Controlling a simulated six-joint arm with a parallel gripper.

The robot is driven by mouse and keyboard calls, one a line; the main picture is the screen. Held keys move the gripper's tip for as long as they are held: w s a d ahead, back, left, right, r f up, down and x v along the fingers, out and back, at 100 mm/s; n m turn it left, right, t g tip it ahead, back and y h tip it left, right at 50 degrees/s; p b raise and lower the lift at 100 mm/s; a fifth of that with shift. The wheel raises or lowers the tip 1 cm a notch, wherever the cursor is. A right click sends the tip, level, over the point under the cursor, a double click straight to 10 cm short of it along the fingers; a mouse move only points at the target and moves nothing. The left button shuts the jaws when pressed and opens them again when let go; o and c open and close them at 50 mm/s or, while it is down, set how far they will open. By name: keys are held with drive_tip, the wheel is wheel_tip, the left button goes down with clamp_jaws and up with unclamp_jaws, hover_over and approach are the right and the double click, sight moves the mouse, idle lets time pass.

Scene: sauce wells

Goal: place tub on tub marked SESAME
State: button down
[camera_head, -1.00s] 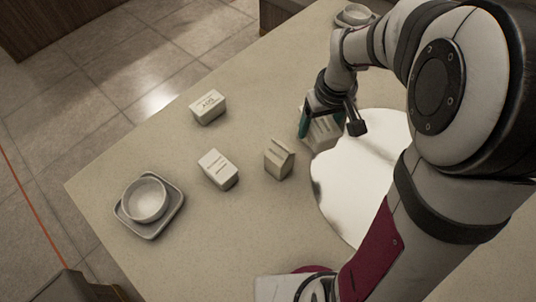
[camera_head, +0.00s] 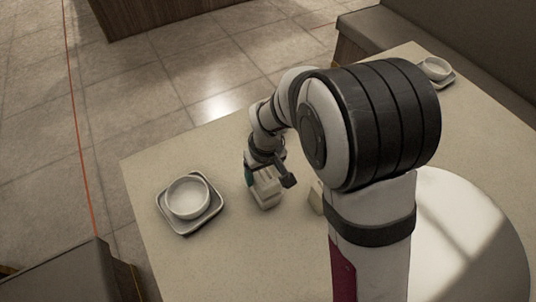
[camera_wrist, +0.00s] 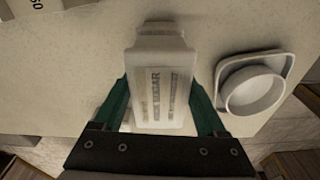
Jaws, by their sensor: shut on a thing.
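My gripper (camera_head: 268,176) is shut on a pale tub (camera_head: 266,190), above the left part of the table. In the wrist view the tub (camera_wrist: 163,85) sits between the two green fingers (camera_wrist: 160,95), with small print lines on its face, hard to read. Another pale tub (camera_head: 316,197) stands right of the gripper, partly hidden by my arm. I cannot tell whether a further tub is under the held one. A pale lettered thing (camera_wrist: 45,4) shows at the top left of the wrist view. No SESAME marking is readable.
A bowl (camera_head: 187,196) on a square tray (camera_head: 187,230) stands left of the gripper; it also shows in the wrist view (camera_wrist: 253,92). A second bowl (camera_head: 435,68) stands at the far corner.

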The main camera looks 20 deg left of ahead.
sight(267, 174)
drive_tip(key=shift+f, duration=0.6)
drive_tip(key=shift+f, duration=0.15)
unclamp_jaws()
drive_tip(key=r, duration=0.8)
drive_tip(key=s+d+r, duration=0.1)
drive_tip(key=r, duration=0.3)
drive_tip(key=shift+d+r, duration=0.1)
drive_tip(key=shift+r, duration=0.1)
drive_tip(key=s+d+r+m, duration=0.4)
drive_tip(key=s+d+m, duration=0.45)
drive_tip(key=d, duration=0.35)
drive_tip(key=s+d+f+m+g, duration=0.1)
drive_tip(key=s+d+m, duration=0.3)
drive_tip(key=s, duration=0.6)
drive_tip(key=shift+s+d+m+y, duration=0.15)
drive_tip(key=shift+s+m+y, duration=0.1)
drive_tip(key=shift+m+y, duration=0.25)
drive_tip(key=shift+f, duration=0.1)
